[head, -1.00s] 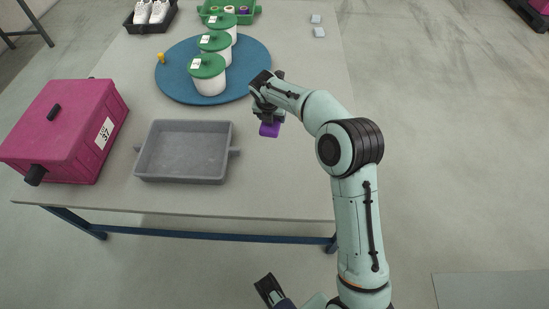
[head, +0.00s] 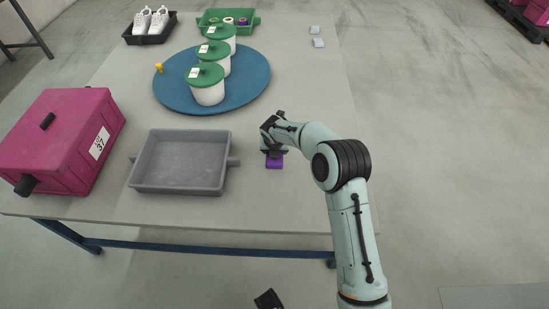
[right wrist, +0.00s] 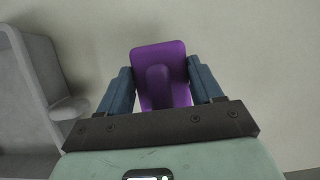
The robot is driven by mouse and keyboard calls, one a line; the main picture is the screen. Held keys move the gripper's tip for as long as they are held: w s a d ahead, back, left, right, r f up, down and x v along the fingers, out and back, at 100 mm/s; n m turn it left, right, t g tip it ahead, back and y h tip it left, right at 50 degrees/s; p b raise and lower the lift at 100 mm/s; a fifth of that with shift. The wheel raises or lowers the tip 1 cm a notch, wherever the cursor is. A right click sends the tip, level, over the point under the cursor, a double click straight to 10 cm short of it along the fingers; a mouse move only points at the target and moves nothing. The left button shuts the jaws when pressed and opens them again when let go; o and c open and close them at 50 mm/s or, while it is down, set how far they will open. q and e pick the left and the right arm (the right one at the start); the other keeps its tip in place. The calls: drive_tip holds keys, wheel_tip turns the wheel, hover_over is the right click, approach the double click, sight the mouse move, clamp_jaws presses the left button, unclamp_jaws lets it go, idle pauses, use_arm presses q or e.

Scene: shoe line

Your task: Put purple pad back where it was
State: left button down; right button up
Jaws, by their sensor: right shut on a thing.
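The purple pad (head: 275,163) is in my right gripper (head: 272,152), right of the grey tray, over the front right part of the table. In the right wrist view the pad (right wrist: 160,66) sits between the two blue fingers of the right gripper (right wrist: 162,88), which are shut on it. I cannot tell whether the pad touches the table top. My left gripper (head: 267,299) shows only as a dark tip at the bottom edge of the head view, and its jaws cannot be made out.
The grey tray (head: 147,186) is empty, its handle (right wrist: 70,108) close left of the pad. A magenta box (head: 55,140) stands at the left. Several green-lidded white tubs stand on a blue round mat (head: 255,85). White shoes and a green crate (head: 205,21) are behind.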

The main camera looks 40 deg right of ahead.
sight(274, 162)
wheel_tip(274, 162, down, 4)
drive_tip(key=shift+f+b, duration=0.25)
drive_tip(key=shift+b, duration=0.2)
use_arm(q)
drive_tip(key=shift+w+a+f, duration=0.15)
drive_tip(key=shift+w+f, duration=0.2)
drive_tip(key=shift+f, duration=0.05)
use_arm(e)
drive_tip(key=o, duration=0.9)
drive_tip(key=shift+o, duration=0.2)
drive_tip(key=shift+r, duration=0.15)
drive_tip(key=p+v, duration=0.2)
drive_tip(key=v, duration=1)
use_arm(q)
drive_tip(key=shift+s+r, duration=0.6)
drive_tip(key=shift+r, duration=0.3)
